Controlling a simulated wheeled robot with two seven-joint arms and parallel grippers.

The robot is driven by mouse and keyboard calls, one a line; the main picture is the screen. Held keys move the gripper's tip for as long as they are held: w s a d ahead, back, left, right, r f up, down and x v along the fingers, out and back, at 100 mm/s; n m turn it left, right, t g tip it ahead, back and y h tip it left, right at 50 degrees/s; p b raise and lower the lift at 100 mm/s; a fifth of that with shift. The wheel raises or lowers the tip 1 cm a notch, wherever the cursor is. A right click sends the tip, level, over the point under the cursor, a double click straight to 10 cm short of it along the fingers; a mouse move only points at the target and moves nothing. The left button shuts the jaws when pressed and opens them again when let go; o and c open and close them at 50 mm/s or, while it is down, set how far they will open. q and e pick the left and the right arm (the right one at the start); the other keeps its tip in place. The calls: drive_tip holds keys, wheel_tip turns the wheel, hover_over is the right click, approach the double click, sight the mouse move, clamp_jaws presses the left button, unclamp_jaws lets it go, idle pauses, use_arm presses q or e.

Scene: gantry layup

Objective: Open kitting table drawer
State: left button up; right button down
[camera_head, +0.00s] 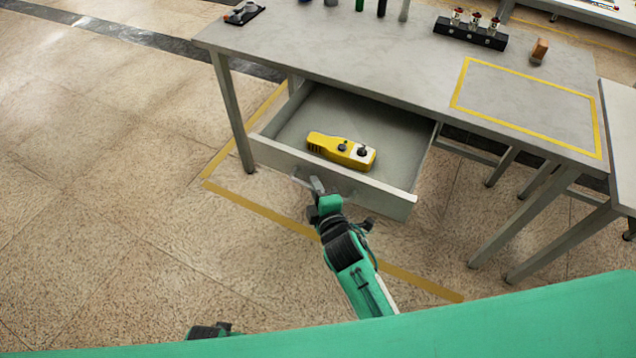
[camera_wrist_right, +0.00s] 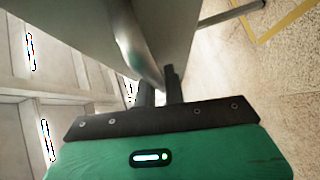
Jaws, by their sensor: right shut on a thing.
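The kitting table drawer (camera_head: 395,203) stands pulled out from under the grey kitting table (camera_head: 370,50). A yellow device with dark knobs (camera_head: 340,149) lies inside the drawer. My right gripper (camera_head: 316,186) is at the drawer front, shut on the drawer handle. In the right wrist view the dark fingers (camera_wrist_right: 160,88) close around the handle bar (camera_wrist_right: 142,62), beside the drawer's front panel. The fingers hide part of the handle. My left gripper cannot be made out; only a small dark piece shows at the bottom edge of the head view.
On the tabletop are a black rack with red-topped pieces (camera_head: 470,32), a brown block (camera_head: 539,50), several bottles at the back and a small dark holder (camera_head: 244,13). A yellow outline marks a bare area. Another table (camera_head: 622,140) stands at right. The floor at left is clear.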

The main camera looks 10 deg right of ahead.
drive_tip(key=c, duration=1.8)
unclamp_jaws()
drive_tip(key=shift+o, duration=0.2)
use_arm(q)
drive_tip(key=shift+w+r, duration=0.15)
drive_tip(key=shift+r, duration=0.35)
use_arm(e)
drive_tip(key=v, duration=1.3)
drive_tip(key=shift+s, duration=0.4)
use_arm(q)
drive_tip(key=shift+f, duration=0.2)
